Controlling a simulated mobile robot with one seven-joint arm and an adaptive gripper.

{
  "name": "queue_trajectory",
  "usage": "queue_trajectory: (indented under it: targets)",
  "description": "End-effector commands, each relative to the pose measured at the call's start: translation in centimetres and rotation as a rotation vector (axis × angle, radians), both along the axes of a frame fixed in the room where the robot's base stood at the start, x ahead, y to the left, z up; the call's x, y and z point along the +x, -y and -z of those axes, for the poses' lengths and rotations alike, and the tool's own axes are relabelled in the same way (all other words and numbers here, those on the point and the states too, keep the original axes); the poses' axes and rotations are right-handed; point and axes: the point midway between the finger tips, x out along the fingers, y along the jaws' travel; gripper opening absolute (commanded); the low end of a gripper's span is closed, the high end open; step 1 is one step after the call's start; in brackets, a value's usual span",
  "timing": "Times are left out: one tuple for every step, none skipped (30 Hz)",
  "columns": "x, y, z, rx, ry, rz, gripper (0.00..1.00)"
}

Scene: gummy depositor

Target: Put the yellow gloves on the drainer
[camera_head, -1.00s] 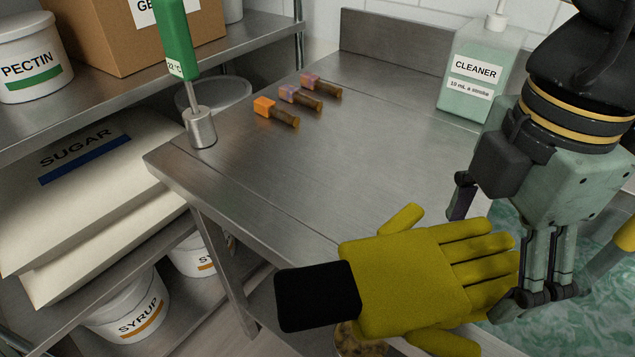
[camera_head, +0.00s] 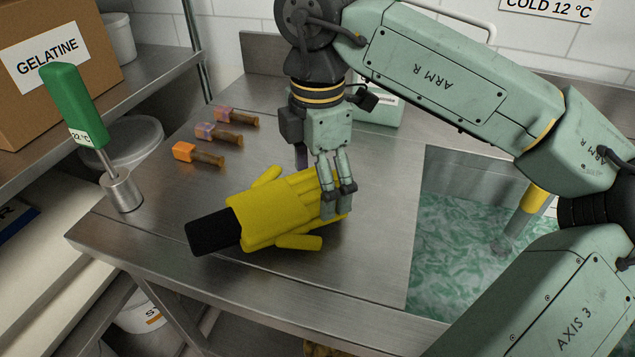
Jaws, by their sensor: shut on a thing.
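The yellow gloves (camera_head: 275,210), with a black cuff at the left end, lie flat in the picture over the steel drainer (camera_head: 365,255), left of the sink. A second thumb or glove layer shows below the upper one. My gripper (camera_head: 335,205) points down at the finger end of the gloves and is shut on them. I cannot tell whether the gloves touch the drainer or hang just above it.
Three small brown-handled tools (camera_head: 230,133) lie behind the gloves. A green-handled probe (camera_head: 85,115) stands in a metal holder (camera_head: 121,191) at the left. The sink (camera_head: 470,255) holds greenish water.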

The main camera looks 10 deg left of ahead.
Motion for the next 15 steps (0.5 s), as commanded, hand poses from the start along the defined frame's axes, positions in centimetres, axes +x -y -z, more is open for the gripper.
queue_trajectory:
  targets:
    - [-0.1,0.0,0.5,0.002,-0.004,-0.003,0.33]
    - [-0.1,0.0,0.9,0.002,-0.003,-0.001,0.33]
    - [-0.1,0.0,1.3,0.002,-0.004,-0.001,0.33]
    - [-0.1,0.0,1.6,0.001,-0.002,-0.001,0.33]
    - [-0.1,0.0,1.8,0.0,-0.001,-0.001,0.33]
    - [-0.1,0.0,1.9,0.001,-0.001,-0.001,0.33]
    - [-0.1,0.0,2.0,0.001,-0.001,-0.001,0.33]
    - [-0.1,0.0,2.0,0.001,0.0,0.0,0.33]
    - [-0.1,0.0,2.0,0.001,0.001,0.0,0.33]
    - [-0.1,0.0,2.0,0.001,0.001,0.0,0.33]
    - [-0.1,0.0,2.0,0.001,0.001,0.0,0.33]
    - [-0.1,0.0,2.0,0.001,0.001,0.0,0.33]
    - [-0.1,0.0,2.1,0.001,0.001,0.0,0.33]
    - [-0.1,0.0,2.2,0.0,0.0,0.0,0.33]
    - [-0.1,0.0,2.3,0.0,0.0,0.0,0.33]
